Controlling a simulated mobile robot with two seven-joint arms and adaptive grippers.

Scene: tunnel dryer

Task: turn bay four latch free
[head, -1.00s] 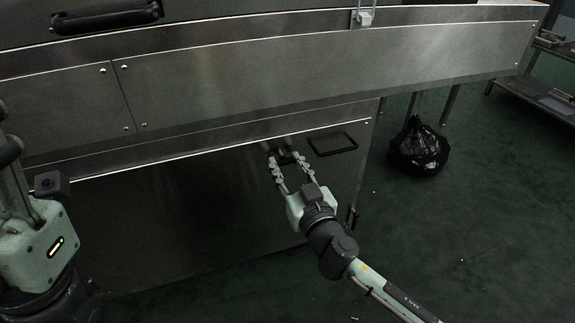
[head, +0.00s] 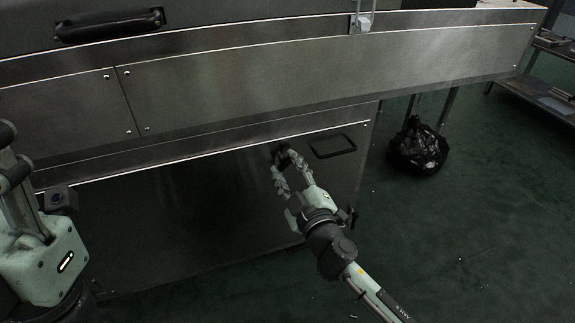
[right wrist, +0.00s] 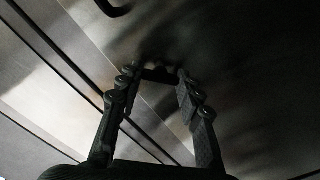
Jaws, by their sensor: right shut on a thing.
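A small dark latch (right wrist: 160,75) sits on the lower dark steel panel, mostly hidden behind my right fingertips. In the head view, my right gripper (head: 282,158) reaches up to it, just left of a black rectangular handle frame. The right wrist view shows both fingers, one on each side of the latch, with their tips closed on it. No bay number is readable, and the latch's exact angle is hard to make out. My left gripper (head: 22,195) is at the far left edge, partly cut off, away from the latch; its fingertips are unclear.
The lower panel (head: 180,220) lies beneath an overhanging steel ledge (head: 320,65). The black handle frame (head: 333,146) is close to the right gripper. A black rubbish bag (head: 418,147) rests on the green floor at the right, near a metal rack (head: 545,90). Floor in front is open.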

